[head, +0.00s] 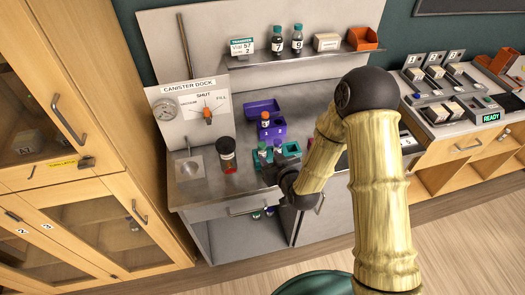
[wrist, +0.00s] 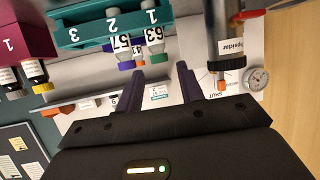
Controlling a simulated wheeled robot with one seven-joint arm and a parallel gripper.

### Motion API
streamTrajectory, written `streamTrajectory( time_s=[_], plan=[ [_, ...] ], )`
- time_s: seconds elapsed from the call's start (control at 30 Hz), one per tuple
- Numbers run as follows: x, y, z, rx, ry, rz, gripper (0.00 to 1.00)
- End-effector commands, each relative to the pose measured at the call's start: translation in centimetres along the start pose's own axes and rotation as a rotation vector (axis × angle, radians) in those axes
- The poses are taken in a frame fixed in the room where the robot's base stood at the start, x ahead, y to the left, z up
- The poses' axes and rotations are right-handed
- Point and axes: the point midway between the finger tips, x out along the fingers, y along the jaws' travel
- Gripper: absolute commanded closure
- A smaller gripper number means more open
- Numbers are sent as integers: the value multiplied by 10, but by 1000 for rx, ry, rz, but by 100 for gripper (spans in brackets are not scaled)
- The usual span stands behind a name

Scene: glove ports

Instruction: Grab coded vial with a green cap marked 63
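In the wrist view, which is upside down, the vial marked 63 (wrist: 154,36) stands in a teal rack (wrist: 90,33), its cap greenish.
A dark-lidded jar (head: 228,155) stands left of the rack; a labelled container (wrist: 225,35) is close to my finger in the wrist view. A purple rack (head: 271,131) holds an orange-capped vial behind. A shelf (head: 300,55) carries two vials and a sign reading Vial 57.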

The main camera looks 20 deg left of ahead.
Motion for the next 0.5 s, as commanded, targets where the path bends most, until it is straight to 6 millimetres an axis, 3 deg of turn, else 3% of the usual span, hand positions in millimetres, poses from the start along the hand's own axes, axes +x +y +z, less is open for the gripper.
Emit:
streamTrajectory(
  time_s=[0.2,0.5],
  plan=[
    [30,0,-1,1,-1,0,62],
    [38,0,1,0,-1,1,62]
  ],
)
